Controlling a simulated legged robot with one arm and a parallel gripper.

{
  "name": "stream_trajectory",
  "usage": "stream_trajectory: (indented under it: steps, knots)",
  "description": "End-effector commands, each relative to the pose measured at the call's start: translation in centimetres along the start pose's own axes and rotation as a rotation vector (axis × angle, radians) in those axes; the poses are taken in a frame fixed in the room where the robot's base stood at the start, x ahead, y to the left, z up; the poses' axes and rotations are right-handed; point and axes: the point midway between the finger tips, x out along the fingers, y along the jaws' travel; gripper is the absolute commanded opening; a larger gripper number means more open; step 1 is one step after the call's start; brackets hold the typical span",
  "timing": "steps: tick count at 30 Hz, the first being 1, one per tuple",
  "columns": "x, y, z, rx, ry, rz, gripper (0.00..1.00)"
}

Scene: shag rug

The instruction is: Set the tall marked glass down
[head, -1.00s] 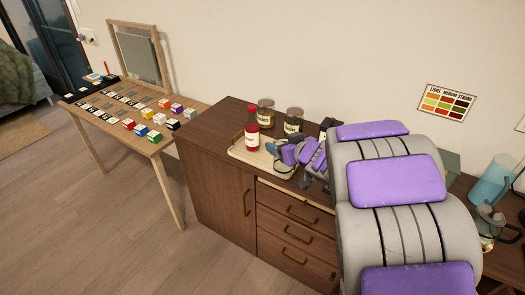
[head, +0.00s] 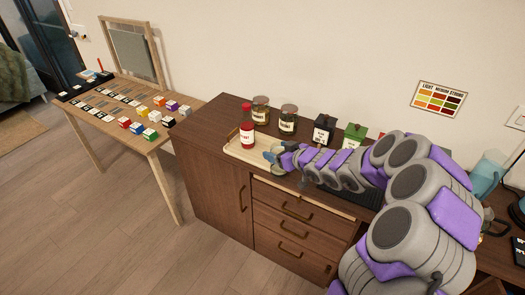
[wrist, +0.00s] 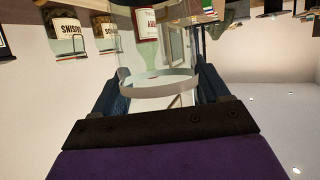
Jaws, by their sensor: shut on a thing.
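My gripper (head: 275,157) reaches over the right end of the cream tray (head: 233,152) on the brown cabinet. In the wrist view, my gripper (wrist: 155,100) is shut on the clear glass (wrist: 158,62), which has a pale band around it and sits between the dark fingers. In the head view the glass is too small and too covered by the fingers to make out clearly. Its marks do not show. I cannot tell whether it touches the tray.
A red-capped bottle (head: 247,134) stands on the tray's left part, close to my gripper. Two labelled jars (head: 260,112) (head: 288,122) stand behind. A black box (head: 323,132) and a green box (head: 354,138) stand further right. A side table (head: 105,108) holds several coloured blocks.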

Motion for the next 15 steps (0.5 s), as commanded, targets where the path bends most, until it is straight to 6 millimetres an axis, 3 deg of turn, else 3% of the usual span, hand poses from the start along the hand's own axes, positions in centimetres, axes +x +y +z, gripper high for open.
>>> stream_trajectory:
  steps: [5,15]
  knots:
    - [0.7,0.9,0.4,-0.002,-0.002,0.005,0.16]
    - [5.1,4.5,-0.7,-0.005,-0.002,0.005,0.16]
